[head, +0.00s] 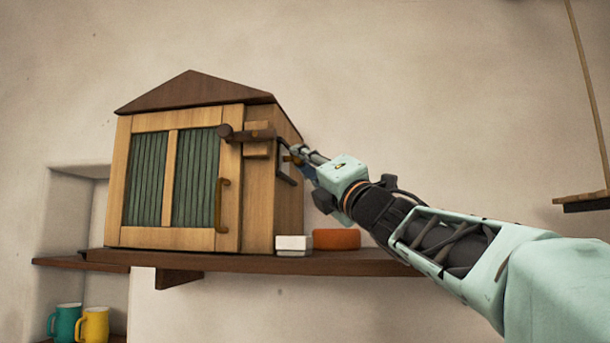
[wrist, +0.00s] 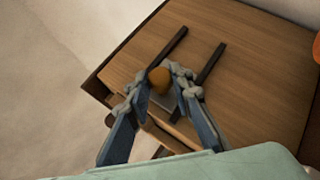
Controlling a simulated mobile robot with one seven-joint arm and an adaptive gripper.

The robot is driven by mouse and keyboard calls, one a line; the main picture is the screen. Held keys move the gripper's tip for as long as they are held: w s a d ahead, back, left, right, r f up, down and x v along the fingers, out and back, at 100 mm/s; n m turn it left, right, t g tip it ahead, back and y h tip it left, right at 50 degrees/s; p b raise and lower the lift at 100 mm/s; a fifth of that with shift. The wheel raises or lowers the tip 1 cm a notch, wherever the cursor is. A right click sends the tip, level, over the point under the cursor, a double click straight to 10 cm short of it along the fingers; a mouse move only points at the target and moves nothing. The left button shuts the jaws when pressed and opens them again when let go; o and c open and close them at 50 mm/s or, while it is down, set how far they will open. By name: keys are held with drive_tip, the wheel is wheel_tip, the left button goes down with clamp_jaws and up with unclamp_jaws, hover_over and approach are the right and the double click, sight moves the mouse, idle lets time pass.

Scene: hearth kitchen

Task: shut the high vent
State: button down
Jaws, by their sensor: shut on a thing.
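The high vent is on the right side wall of a small wooden house-shaped cabinet (head: 257,200). In the wrist view two dark parallel rails (wrist: 212,62) run along that wooden wall. A round orange-brown knob (wrist: 159,76) sits between the rails, with a greyish plate (wrist: 160,101) partly showing below it. My gripper (wrist: 162,82) has its fingers closed around the knob. In the head view my gripper (head: 298,158) reaches the side wall from the right. The fingers hide part of the plate, so how far the vent is open is hard to tell.
The cabinet stands on a dark wooden shelf (head: 230,262). A white box (head: 294,245) and an orange block (head: 336,239) sit on the shelf below my wrist. The green-panelled front door (head: 171,178) is closed with a wooden latch (head: 245,135). A wooden swing-like board (head: 585,199) hangs at right.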

drive_tip(key=shift+f, duration=0.15)
drive_tip(key=c, duration=2.1)
unclamp_jaws()
drive_tip(key=o, duration=0.4)
drive_tip(key=shift+s, duration=0.15)
wheel_tip(320, 180, up, 10)
drive_tip(key=shift+r, duration=0.15)
